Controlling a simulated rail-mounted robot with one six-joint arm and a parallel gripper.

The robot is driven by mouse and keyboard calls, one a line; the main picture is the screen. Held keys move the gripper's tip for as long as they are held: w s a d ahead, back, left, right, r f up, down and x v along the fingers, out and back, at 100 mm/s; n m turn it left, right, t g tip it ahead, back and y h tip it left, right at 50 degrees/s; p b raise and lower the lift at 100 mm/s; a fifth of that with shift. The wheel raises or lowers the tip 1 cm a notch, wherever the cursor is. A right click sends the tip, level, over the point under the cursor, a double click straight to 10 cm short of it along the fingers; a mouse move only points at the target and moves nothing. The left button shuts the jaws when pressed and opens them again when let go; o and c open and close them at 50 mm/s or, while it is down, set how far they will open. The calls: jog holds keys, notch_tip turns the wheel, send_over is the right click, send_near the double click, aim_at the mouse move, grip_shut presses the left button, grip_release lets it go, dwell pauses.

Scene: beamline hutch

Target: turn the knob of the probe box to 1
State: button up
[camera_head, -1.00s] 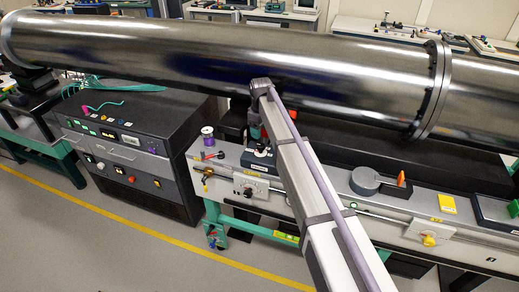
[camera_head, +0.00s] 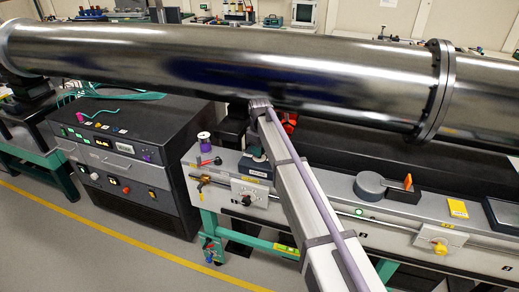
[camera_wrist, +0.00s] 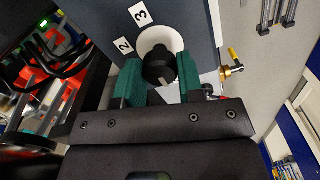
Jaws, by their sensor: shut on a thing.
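The knob (camera_wrist: 159,66) is black and round, with a pale mark on its lower side in the wrist view. It sits in front of a white disc (camera_wrist: 168,36) on the dark face of the probe box (camera_wrist: 90,20). Labels 2 (camera_wrist: 122,45) and 3 (camera_wrist: 140,14) show beside the disc; no label 1 is visible. My gripper (camera_wrist: 160,70) has its green fingers on both sides of the knob and is shut on it. In the head view, the probe box (camera_head: 256,166) stands on the bench, partly behind my arm, which hides the knob.
A large steel tube (camera_head: 230,65) runs above the bench, close behind my arm. A purple spool (camera_head: 205,141) and a red-handled tool (camera_head: 210,161) lie left of the box. A grey round device (camera_head: 371,187) stands to the right. A black instrument rack (camera_head: 150,205) is farther left.

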jog(key=shift+c, duration=1.3)
jog(key=shift+m, duration=0.3)
jog(key=m, duration=1.1)
jog(key=o, duration=0.9)
